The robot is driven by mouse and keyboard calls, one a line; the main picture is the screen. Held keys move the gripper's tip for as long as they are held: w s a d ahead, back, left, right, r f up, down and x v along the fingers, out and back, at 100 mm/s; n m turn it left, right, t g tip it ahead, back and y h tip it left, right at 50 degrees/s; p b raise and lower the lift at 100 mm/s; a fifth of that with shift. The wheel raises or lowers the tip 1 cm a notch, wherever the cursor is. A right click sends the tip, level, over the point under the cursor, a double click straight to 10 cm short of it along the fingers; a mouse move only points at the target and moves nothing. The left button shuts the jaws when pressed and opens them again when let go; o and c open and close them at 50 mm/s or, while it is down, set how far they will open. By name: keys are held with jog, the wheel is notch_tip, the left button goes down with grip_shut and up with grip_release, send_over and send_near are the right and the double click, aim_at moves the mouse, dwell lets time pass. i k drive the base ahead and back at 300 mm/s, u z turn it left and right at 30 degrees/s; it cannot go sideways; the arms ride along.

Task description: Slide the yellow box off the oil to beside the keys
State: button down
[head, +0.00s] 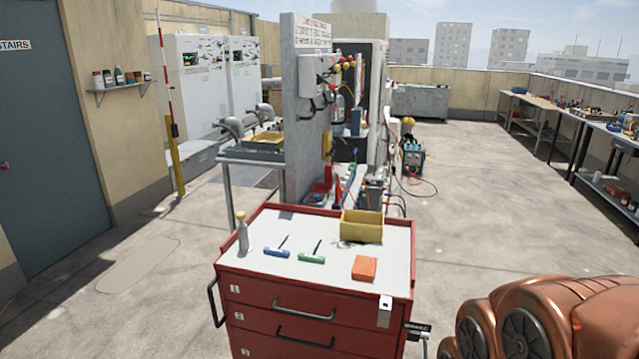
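The yellow box (361,227) is an open-topped bin standing upright near the back right of a red tool cart's pale top (310,230). A small darker patch (343,243) shows at the box's front left base; it may be the oil, but I cannot tell how far it runs under the box. Two T-handled keys lie left of and in front of the box: a blue-handled one (277,253) and a green-handled one (311,258). They are apart from the box. My gripper is not in view; only copper-coloured parts of my arm show at the lower right.
A grey bottle with a yellow cap (242,233) stands at the cart top's left edge. An orange block (364,268) lies near the front right. Clear top lies between the keys and the box. A raised rim (412,260) edges the cart.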

aim_at(366, 226)
jog(key=k, duration=0.35)
jog(key=u, duration=1)
jog(key=i, duration=1.15)
jog(key=z, duration=0.4)
jog(key=i, duration=1.05)
jog(key=z, duration=0.7)
